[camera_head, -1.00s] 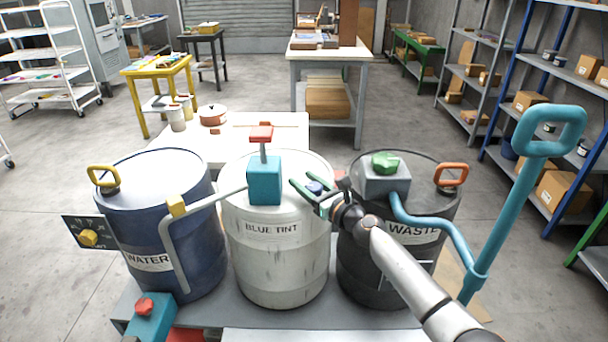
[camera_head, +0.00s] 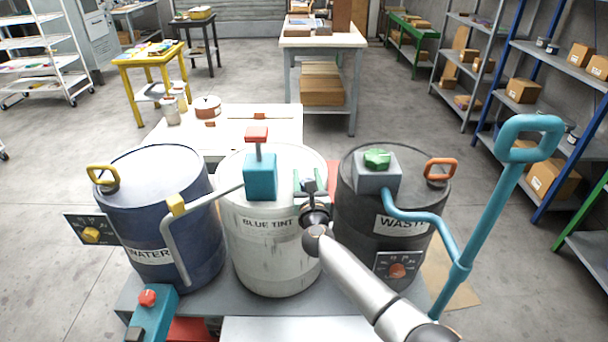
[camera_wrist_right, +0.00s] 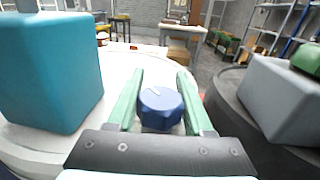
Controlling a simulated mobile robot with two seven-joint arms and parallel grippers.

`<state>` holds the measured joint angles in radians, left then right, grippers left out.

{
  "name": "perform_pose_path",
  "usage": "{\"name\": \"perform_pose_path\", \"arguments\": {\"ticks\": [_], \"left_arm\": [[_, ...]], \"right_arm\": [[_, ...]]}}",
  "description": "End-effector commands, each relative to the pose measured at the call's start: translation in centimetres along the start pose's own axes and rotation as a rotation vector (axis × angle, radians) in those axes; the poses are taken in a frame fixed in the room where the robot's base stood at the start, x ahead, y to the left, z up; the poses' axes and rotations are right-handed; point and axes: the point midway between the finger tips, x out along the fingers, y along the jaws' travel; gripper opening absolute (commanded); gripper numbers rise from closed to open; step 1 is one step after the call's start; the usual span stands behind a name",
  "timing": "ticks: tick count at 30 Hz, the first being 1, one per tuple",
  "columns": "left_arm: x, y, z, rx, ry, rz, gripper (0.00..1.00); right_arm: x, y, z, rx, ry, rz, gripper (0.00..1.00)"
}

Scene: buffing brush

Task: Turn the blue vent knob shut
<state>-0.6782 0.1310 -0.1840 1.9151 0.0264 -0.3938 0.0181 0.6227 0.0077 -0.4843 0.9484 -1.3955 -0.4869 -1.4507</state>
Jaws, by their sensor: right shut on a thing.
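The blue vent knob (camera_wrist_right: 161,106) is a faceted dial with a pale pointer line, on top of the white BLUE TINT drum (camera_head: 270,225). In the right wrist view it sits between the two green fingers of my right gripper (camera_wrist_right: 160,80), which is shut on it. In the head view my right gripper (camera_head: 308,188) is at the right part of the drum's lid, and the wrist and fingers largely hide the knob. My left gripper is not in view.
A teal block with a red top (camera_head: 261,176) stands left of the gripper on the same lid. The dark WASTE drum (camera_head: 350,225) with a grey box (camera_head: 377,178) and teal pipe is close on the right. The blue WATER drum (camera_head: 165,215) stands left.

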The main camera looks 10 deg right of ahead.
Motion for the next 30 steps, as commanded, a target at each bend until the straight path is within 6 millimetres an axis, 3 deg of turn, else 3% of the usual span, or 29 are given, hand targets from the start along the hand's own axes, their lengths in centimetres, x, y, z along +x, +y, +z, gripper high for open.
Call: {"name": "perform_pose_path", "arguments": {"ticks": [12,30], "left_arm": [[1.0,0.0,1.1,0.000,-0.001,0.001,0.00],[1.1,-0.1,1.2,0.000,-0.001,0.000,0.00]], "right_arm": [[-0.1,-0.6,-0.3,-0.001,0.002,-0.219,0.00],[-0.1,-0.8,-0.2,-0.001,0.002,-0.261,0.00]]}}
